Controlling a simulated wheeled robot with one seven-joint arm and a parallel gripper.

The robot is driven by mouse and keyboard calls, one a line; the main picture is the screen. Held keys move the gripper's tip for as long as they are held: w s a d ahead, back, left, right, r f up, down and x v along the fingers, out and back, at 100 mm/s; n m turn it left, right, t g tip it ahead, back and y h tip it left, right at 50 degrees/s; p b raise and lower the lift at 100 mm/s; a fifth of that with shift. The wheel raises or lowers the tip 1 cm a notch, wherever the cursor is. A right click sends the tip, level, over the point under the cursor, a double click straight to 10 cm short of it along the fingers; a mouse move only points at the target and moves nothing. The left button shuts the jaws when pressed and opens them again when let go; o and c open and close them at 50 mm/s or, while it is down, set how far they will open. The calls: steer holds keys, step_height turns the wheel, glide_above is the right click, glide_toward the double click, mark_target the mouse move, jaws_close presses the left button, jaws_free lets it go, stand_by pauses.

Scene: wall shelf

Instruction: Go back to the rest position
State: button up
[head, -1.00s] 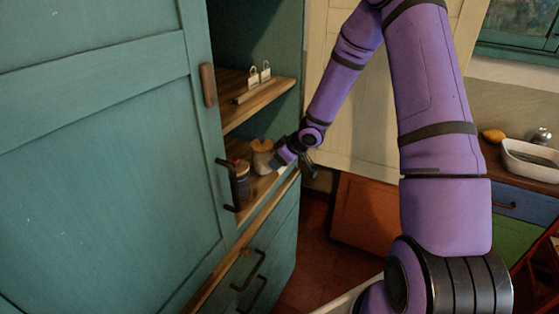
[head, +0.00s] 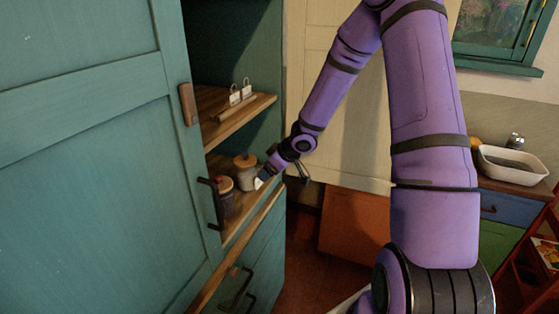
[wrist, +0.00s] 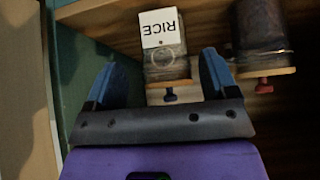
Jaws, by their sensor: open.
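My gripper (head: 264,178) is at the front of the lower open shelf, beside a jar (head: 246,172) with a wooden lid. In the wrist view its two blue fingers (wrist: 160,72) are spread apart, with a gap between them. A white tag (wrist: 159,29) reading RICE, upside down in that view, is seen in line with the gap on the pale jar (wrist: 168,72). I cannot tell whether the fingers touch the jar. A white patch (head: 258,184) by the fingertips in the head view looks like the tag.
A dark jar (head: 226,198) stands left of the pale one. A teal door (head: 90,160) with a handle is close on the left. A basin (head: 512,163) sits on the right counter.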

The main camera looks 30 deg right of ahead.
steer(key=v, duration=0.6)
steer(key=shift+s+r, duration=0.1)
steer(key=shift+r, duration=0.05)
steer(key=s+r+m+h, duration=0.2)
steer(key=s+r+h, duration=0.2)
steer(key=r, duration=0.5)
steer(key=s+r+m+h, duration=0.2)
steer(key=s+r+h, duration=0.2)
steer(key=r, duration=0.6)
steer(key=s+a+r+m+y, duration=0.1)
steer(key=s+a+r+y, duration=0.1)
steer(key=s, duration=0.9)
steer(key=s+a+r+m+g+y, duration=0.1)
steer(key=s+a+r, duration=0.4)
steer(key=s, duration=0.7)
steer(key=shift+s+a+m+y, duration=0.2)
steer(key=shift+a+m+y, duration=0.1)
steer(key=shift+a+y, duration=0.15)
